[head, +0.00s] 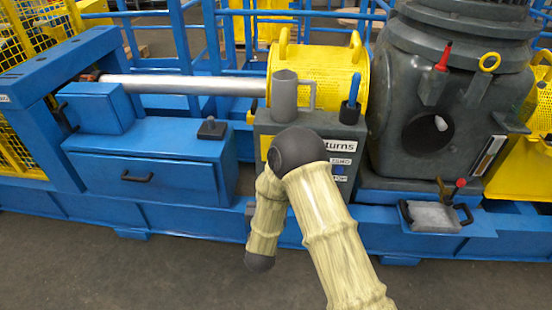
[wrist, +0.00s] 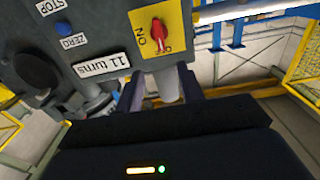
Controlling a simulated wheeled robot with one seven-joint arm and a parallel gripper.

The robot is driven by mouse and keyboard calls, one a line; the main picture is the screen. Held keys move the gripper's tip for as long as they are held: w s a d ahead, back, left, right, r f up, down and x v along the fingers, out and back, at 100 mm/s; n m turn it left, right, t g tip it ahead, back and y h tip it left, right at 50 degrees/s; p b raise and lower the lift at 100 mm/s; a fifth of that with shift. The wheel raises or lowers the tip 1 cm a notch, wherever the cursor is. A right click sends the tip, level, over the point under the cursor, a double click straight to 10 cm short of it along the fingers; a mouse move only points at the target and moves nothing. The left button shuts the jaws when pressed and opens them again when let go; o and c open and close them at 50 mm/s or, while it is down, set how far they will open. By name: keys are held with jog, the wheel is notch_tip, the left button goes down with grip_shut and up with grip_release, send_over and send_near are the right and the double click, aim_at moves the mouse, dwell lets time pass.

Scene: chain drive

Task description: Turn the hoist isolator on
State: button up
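The hoist isolator is a red rotary knob (wrist: 157,30) on a yellow plate marked ON and OFF, seen inverted in the wrist view. Its handle lies roughly upright in that picture, one end near the OFF mark. In the head view only a sliver of the yellow plate (head: 265,146) shows on the grey control box (head: 262,128); my arm hides the knob. My gripper (wrist: 161,88) shows in the wrist view with its fingers apart, lower in the picture than the knob and not touching it. The head view hides my gripper behind my arm.
A grey mug (head: 284,96) stands on the box; its grey body (wrist: 170,84) appears between my fingers in the wrist view. The box also carries a "11 turns" label (wrist: 102,64) and a blue ZERO button (wrist: 64,27). A blue-handled tool (head: 352,98) stands at the box's right.

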jog(key=w, duration=1.6)
jog(key=shift+d, duration=0.25)
grip_shut()
